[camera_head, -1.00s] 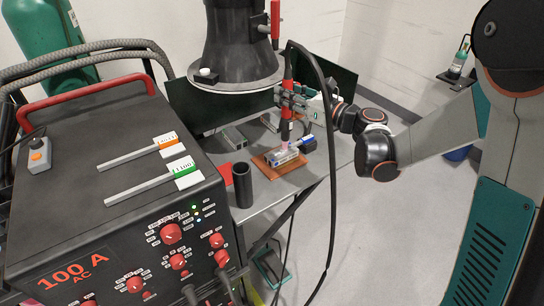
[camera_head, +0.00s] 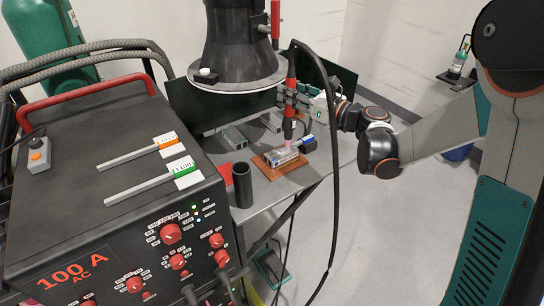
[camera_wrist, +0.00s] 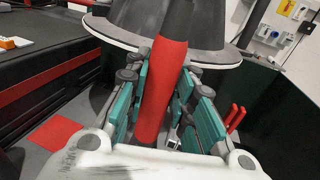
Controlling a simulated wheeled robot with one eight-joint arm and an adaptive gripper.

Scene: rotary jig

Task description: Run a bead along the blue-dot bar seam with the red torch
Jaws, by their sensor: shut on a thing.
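My gripper (camera_head: 289,98) is shut on the red torch (camera_head: 291,68), which stands nearly upright. The torch's red handle also shows between the finger pads in the wrist view (camera_wrist: 162,90). The torch's pale pink tip (camera_head: 287,145) points down at the metal bar piece (camera_head: 281,157), which lies on an orange-brown plate (camera_head: 266,171) on the table. A blue mark (camera_head: 307,139) shows at the bar's right end, with a white part beside it. The tip is at or just above the bar; I cannot tell whether it touches. The seam itself is too small to make out.
A black extraction hood (camera_head: 238,50) hangs just behind the torch. A black cup (camera_head: 242,185) stands left of the plate, beside a red patch. The large welder (camera_head: 110,200) fills the left. The torch's black cable (camera_head: 335,150) hangs down on the right.

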